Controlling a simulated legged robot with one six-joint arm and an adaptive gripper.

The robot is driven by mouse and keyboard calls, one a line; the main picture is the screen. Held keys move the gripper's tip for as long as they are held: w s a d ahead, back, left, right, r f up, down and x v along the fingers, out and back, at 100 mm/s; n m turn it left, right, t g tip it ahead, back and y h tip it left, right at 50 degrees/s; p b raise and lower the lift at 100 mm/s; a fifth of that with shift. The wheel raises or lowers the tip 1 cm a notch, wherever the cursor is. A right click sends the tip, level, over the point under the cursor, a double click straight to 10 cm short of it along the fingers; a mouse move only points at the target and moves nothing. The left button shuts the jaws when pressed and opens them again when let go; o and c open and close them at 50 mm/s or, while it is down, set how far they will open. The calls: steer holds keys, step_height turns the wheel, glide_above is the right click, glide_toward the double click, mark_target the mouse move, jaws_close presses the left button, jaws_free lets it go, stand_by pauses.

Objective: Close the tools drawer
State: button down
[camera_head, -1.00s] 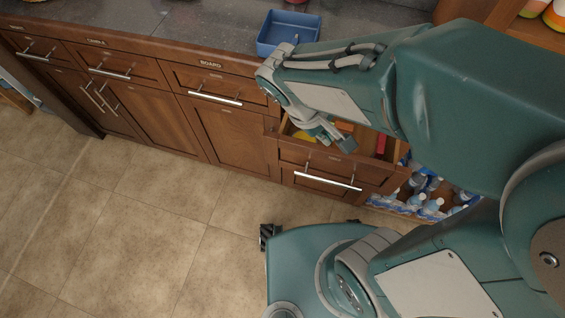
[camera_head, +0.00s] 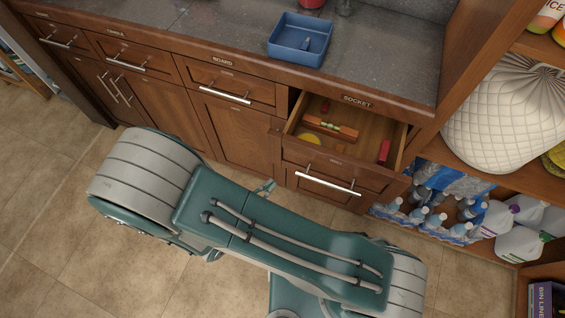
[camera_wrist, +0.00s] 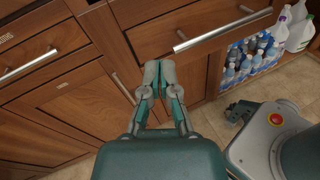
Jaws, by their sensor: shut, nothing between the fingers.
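The open drawer (camera_head: 345,178) sticks out below the counter at the right in the head view, with a long metal handle (camera_head: 328,183) on its wooden front. Inside lie an orange bar-shaped tool (camera_head: 330,127), a yellow item (camera_head: 308,138) and red items (camera_head: 384,151). In the wrist view the drawer's handle (camera_wrist: 222,30) shows at the top right. My gripper (camera_wrist: 158,73) is shut and empty, its fingers pointing toward the cabinet doors, below and left of that handle and apart from it. In the head view my arm hides most of the gripper.
A blue tray (camera_head: 301,40) stands on the grey counter. Other drawers, such as one at the left (camera_head: 217,80), are shut. Bottled water (camera_head: 425,210) and white jugs (camera_head: 520,225) fill the low shelf to the right. The tiled floor at the left is clear.

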mark_target(283, 156)
steer(key=s+a+f+n+t+y, duration=0.2)
steer(key=s+f+n+t+y, duration=0.15)
steer(key=f+n, duration=0.2)
steer(key=shift+n+t+y, duration=0.25)
steer(key=shift+t+y, duration=0.1)
steer(key=shift+y, duration=0.1)
steer(key=x, duration=1.3)
steer(key=shift+w, duration=0.5)
